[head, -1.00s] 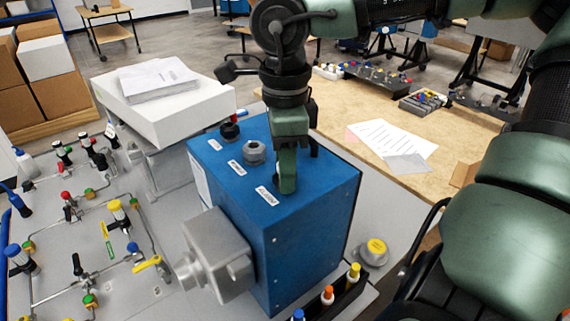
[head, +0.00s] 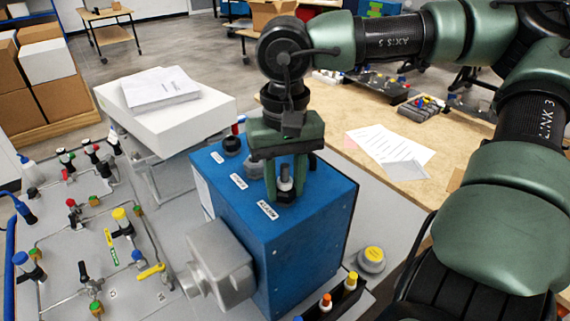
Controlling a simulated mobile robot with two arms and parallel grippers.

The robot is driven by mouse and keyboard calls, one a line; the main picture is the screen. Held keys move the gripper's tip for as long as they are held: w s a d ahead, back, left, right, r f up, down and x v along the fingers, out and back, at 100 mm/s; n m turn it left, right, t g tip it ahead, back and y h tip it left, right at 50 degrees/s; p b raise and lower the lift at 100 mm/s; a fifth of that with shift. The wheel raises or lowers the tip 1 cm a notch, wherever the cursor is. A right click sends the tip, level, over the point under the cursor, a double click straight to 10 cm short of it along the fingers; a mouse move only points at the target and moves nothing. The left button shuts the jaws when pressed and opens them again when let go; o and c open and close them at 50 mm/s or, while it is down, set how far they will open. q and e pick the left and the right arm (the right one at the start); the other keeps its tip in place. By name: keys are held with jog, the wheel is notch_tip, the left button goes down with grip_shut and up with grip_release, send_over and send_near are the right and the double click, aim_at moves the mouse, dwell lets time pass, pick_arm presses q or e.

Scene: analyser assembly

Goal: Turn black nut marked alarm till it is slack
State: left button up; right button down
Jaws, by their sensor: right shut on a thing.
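The blue box (head: 305,235) has a row of fittings on its top, each with a white label. The black nut (head: 287,196) stands at the near right end of the row, with a pale stem rising from it. The white label (head: 268,210) in front of it appears to read ALARM. My right gripper (head: 285,187) points straight down with one finger on each side, shut on this nut. The fingers partly cover it, so its thread is hidden. Another black nut (head: 231,144) sits at the far left of the row. My left gripper is not in view.
A grey housing (head: 220,262) sticks out of the box's left side. A white case with papers (head: 165,95) stands behind. A panel of valves and tubes (head: 60,260) lies left. Several coloured-cap bottles (head: 335,298) stand in front. The wooden table (head: 365,185) is at right.

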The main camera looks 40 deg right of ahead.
jog(key=n, duration=0.4)
jog(key=shift+n, duration=0.3)
jog(key=c, duration=1.2)
grip_release()
jog(key=shift+f, duration=0.1)
